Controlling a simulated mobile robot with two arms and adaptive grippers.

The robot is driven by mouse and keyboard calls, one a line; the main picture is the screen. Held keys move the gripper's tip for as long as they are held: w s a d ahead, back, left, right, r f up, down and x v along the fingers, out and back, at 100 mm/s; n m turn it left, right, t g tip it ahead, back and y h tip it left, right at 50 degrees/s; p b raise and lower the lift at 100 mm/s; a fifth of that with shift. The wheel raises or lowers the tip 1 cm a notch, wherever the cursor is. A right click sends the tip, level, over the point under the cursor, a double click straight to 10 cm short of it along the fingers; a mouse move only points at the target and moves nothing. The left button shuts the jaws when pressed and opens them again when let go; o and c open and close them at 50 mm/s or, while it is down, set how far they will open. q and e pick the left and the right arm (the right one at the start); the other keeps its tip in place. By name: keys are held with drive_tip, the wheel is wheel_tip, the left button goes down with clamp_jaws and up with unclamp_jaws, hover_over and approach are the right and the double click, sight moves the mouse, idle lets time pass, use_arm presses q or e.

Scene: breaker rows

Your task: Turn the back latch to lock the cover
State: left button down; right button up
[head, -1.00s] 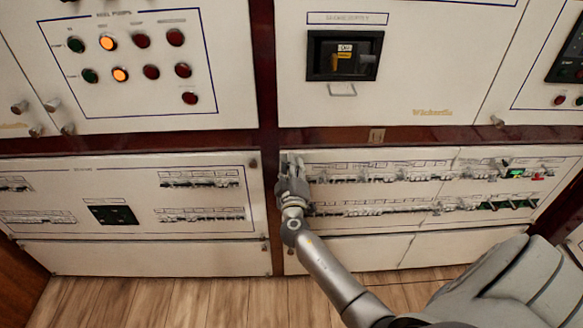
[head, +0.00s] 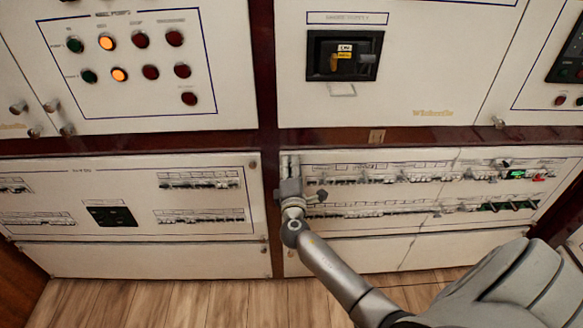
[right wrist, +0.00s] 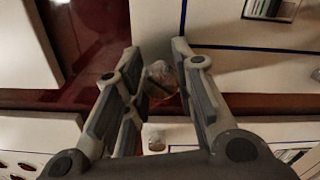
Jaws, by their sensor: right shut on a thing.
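My right gripper (head: 290,161) is at the upper left corner of the lower right breaker panel cover (head: 340,249). In the right wrist view, its two fingers (right wrist: 157,80) are on either side of a small round metallic latch (right wrist: 161,76) with a dark slot. The gripper is shut on this latch, which is in front of the pale cover near the dark red frame. In the head view the hand hides the latch. My left gripper is not in view.
Rows of breakers (head: 380,175) run along the right panel, with a few green and red ones at its far right. A dark red post (head: 268,100) separates the cabinets. A switch box (head: 342,56) sits above. The wooden floor (head: 150,300) is clear.

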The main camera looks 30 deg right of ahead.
drive_tip(key=n+p, duration=0.1)
drive_tip(key=n, duration=0.2)
drive_tip(key=shift+r+n, duration=0.1)
drive_tip(key=shift+n, duration=0.2)
drive_tip(key=shift+n+p, duration=0.5)
drive_tip(key=shift+n, duration=1.4)
drive_tip(key=o, duration=1.1)
drive_tip(key=shift+c, duration=0.2)
